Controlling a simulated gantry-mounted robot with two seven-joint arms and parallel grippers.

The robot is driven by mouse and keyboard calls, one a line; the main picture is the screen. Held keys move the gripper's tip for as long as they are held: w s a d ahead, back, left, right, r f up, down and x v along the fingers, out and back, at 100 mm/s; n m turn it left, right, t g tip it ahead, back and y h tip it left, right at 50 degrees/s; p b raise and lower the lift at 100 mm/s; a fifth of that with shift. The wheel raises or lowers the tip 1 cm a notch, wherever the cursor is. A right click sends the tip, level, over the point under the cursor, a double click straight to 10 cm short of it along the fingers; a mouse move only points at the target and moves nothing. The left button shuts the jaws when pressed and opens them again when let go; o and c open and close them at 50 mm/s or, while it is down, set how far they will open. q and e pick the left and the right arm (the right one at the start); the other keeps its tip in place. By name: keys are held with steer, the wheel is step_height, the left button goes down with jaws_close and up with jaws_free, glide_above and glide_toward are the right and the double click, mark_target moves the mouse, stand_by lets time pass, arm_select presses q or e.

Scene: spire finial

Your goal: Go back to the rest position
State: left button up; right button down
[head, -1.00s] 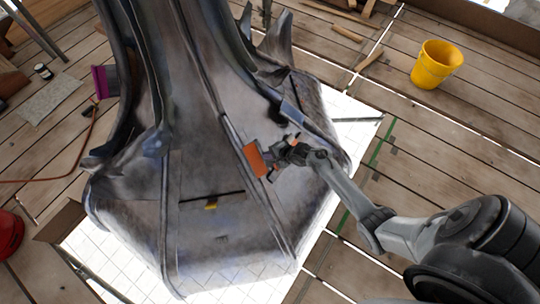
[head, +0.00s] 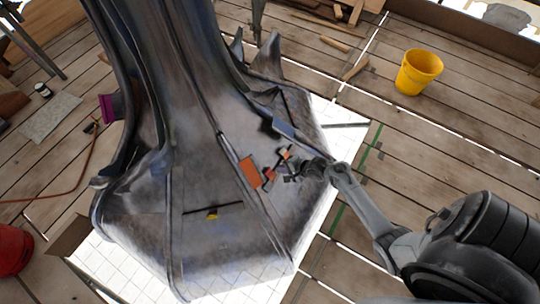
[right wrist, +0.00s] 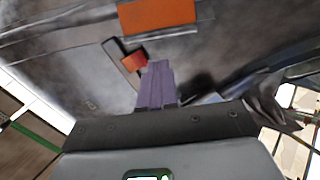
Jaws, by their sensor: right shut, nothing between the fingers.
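The grey metal spire finial (head: 200,165) fills the middle of the head view, with a flared, faceted base. An orange patch (head: 250,172) lies on its right face; it also shows at the top of the right wrist view (right wrist: 158,16). My right gripper (head: 288,178) is just right of this patch, in front of the face. In the right wrist view its purple fingers (right wrist: 158,72) are together and empty. A small dark piece with a red-orange end (right wrist: 133,61) shows beside the fingertips. I cannot tell whether the fingers touch the face. My left gripper is not in view.
A yellow bucket (head: 418,72) stands on the plank deck at right. A red container (head: 12,245) is at the left edge, near an orange hose (head: 85,165). Wood pieces lie at the back. The deck right of the finial is mostly clear.

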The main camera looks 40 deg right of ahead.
steer(key=s+a+g+p, duration=0.1)
steer(key=s+a+p, duration=0.15)
steer(key=s, duration=0.35)
steer(key=s+a+r+n+g+h+p, duration=0.15)
steer(key=s+a+r+n, duration=0.25)
steer(key=a+r+n, duration=0.5)
steer(key=s+a+r+n+g+p, duration=0.1)
steer(key=s+a+r+n, duration=0.1)
steer(key=s+r+n, duration=0.5)
steer(key=a+r+n+g, duration=0.2)
steer(key=r+n, duration=0.2)
steer(key=r, duration=0.6)
step_height(320, 180, up, 38)
steer(key=p, duration=3.8)
step_height(320, 180, down, 75)
steer(key=b, duration=7.5)
steer(key=shift+d+r+h, duration=0.15)
steer(key=shift+d+h, duration=0.05)
steer(key=shift+h, duration=0.25)
steer(key=shift+t, duration=0.25)
